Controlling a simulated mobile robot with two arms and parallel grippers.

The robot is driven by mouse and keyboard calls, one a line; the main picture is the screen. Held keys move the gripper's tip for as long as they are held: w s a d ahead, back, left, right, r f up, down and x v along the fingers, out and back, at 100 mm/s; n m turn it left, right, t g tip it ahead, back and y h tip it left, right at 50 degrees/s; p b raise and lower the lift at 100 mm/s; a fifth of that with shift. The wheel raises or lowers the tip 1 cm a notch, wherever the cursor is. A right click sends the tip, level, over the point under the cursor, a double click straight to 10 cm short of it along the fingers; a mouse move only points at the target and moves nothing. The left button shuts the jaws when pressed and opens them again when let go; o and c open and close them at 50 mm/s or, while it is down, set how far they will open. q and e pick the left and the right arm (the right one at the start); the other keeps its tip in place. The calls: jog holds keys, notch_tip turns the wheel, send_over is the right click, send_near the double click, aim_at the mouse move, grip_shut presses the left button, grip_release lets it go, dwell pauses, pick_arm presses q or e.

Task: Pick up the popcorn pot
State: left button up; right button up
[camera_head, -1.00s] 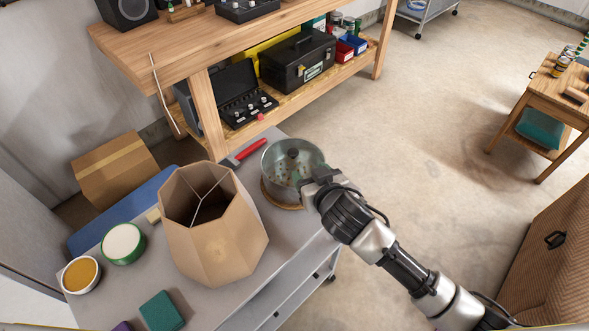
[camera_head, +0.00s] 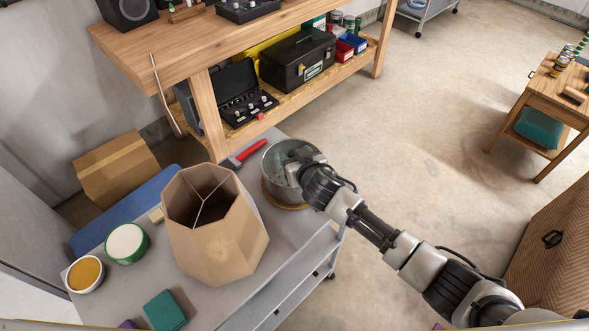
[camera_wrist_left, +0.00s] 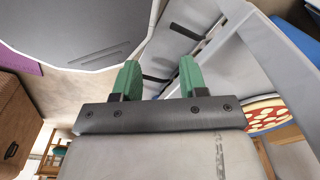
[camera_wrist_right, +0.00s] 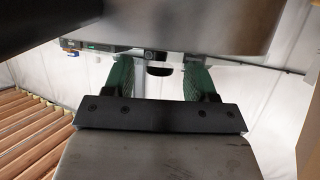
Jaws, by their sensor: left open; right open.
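The popcorn pot (camera_head: 274,178) is a round silver metal pot on the grey cart top, standing on a round wooden piece. My right gripper (camera_head: 298,157) is over the pot's rim on its right side and hides part of the opening. In the right wrist view the right gripper's green fingers (camera_wrist_right: 158,80) are apart, with a large metal surface (camera_wrist_right: 205,25), apparently the pot, above them. I cannot tell whether they touch it. My left gripper (camera_wrist_left: 157,75) shows only in its wrist view, open and empty, near grey panels.
A tan paper-like hexagonal container (camera_head: 225,245) stands left of the pot. A red-handled tool (camera_head: 247,152) lies behind it. Tubs, including a green-rimmed one (camera_head: 125,243), and a teal box (camera_head: 164,310) are further left.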

grip_shut()
dwell(0.3)
jog(key=shift+r, duration=0.15)
jog(key=shift+r, duration=0.1)
